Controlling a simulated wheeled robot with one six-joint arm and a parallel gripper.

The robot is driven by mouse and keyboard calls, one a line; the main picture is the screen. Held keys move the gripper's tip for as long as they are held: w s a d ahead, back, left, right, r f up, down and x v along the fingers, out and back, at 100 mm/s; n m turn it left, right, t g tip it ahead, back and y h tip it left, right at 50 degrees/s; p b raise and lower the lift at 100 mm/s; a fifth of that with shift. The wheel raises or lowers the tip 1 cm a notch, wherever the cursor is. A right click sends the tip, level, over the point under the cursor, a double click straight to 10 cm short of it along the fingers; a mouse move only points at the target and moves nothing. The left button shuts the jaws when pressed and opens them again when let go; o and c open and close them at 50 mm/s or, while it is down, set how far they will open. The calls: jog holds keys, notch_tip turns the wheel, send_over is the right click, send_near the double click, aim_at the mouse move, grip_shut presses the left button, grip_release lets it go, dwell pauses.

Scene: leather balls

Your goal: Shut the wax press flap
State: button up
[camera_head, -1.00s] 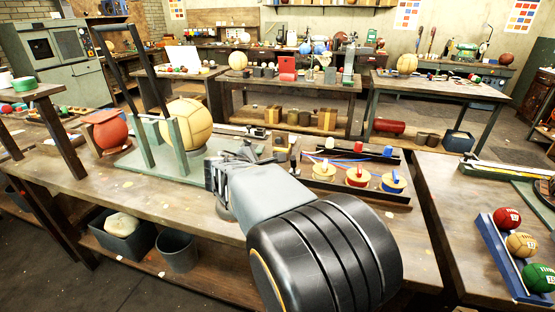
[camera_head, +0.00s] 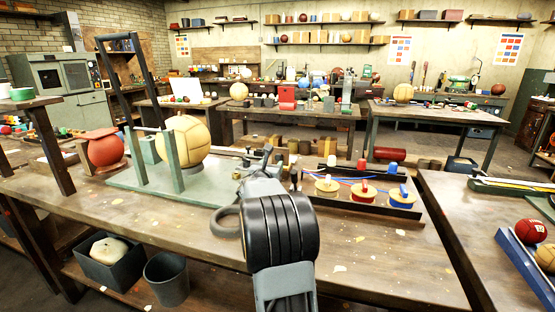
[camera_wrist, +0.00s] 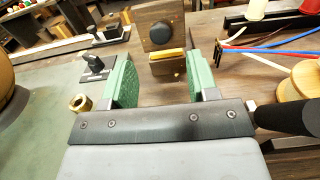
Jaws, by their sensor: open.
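In the wrist view, a brown wooden plate with a round black knob (camera_wrist: 166,32) stands upright just beyond my fingertips. A yellow strip (camera_wrist: 168,55) and a small brown block (camera_wrist: 167,70) sit at its foot. This looks like the wax press with its flap raised, though its hinge is not clear. My gripper (camera_wrist: 161,78) is open and empty, its green pads on either side of the line to the block, apart from it. In the head view, my gripper (camera_head: 258,165) is over the workbench (camera_head: 350,262), and my own arm hides part of the press area.
A green board (camera_head: 140,178) with a tan ball (camera_head: 184,138) lies left of my gripper. A black rack (camera_head: 380,207) with several thread spools and coloured cords lies close on the right. Small black-knobbed fittings (camera_wrist: 97,68) are left of the press. The bench front is mostly clear.

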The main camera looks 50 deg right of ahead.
aim_at(278, 157)
jog(key=x, duration=0.7)
jog(key=shift+w+d+p, duration=0.15)
jog(key=shift+d+p, duration=0.1)
jog(key=shift+p, duration=0.1)
grip_shut()
